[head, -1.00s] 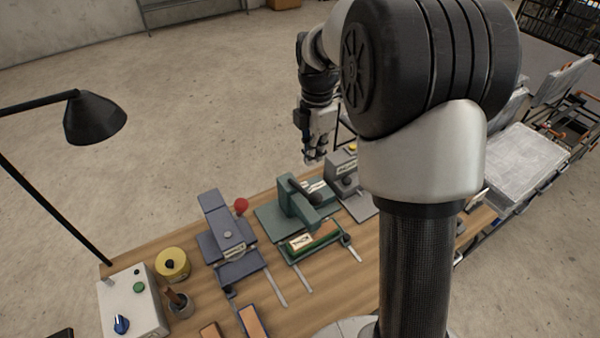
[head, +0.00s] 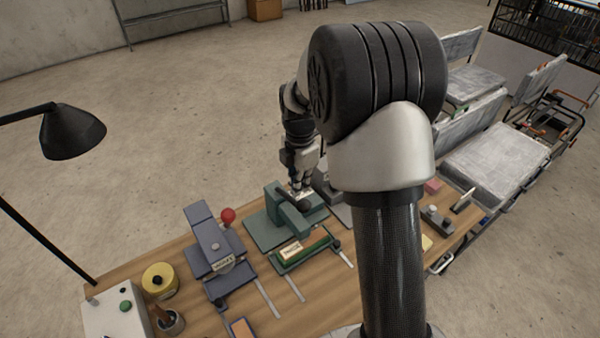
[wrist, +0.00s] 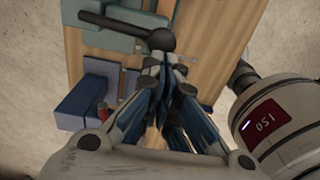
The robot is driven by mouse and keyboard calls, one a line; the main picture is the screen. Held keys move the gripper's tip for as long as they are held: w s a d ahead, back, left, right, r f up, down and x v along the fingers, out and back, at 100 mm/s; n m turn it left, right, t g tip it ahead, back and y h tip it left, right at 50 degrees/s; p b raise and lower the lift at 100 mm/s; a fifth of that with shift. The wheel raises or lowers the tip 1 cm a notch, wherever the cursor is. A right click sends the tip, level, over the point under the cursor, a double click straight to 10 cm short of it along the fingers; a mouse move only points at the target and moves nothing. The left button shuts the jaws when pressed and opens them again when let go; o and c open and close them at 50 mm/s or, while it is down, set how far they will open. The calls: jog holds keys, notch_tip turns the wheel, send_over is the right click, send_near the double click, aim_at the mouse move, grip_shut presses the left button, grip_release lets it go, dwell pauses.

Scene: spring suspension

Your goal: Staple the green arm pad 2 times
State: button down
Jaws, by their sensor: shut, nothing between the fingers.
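A green stapling press (head: 290,216) stands on the workbench, with a dark lever ending in a round black knob (head: 314,201). A long green piece (head: 318,244), which looks like the green arm pad, lies in front of the press beside a cream label. My gripper (head: 300,192) is shut and empty, pointing down close to the lever knob. In the wrist view, the fingers (wrist: 166,80) are together just below the black knob (wrist: 162,38); whether they touch it I cannot tell.
A blue press (head: 208,250) with a red knob (head: 228,215) stands to the left. A yellow tin (head: 160,280) and a control box (head: 112,312) sit further left. A grey press is partly hidden behind my arm. A lamp (head: 72,132) overhangs the left side.

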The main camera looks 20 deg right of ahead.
aim_at(300, 205)
notch_tip(300, 205, down, 5)
jog(key=shift+f+b, duration=0.1)
jog(key=shift+b, duration=0.2)
jog(key=shift+f, duration=0.1)
jog(key=s+f+t+b, duration=0.1)
jog(key=s+f+b, duration=0.2)
jog(key=f+b, duration=0.3)
jog(key=shift+s+d+f+b, duration=0.3)
jog(key=shift+b, duration=0.55)
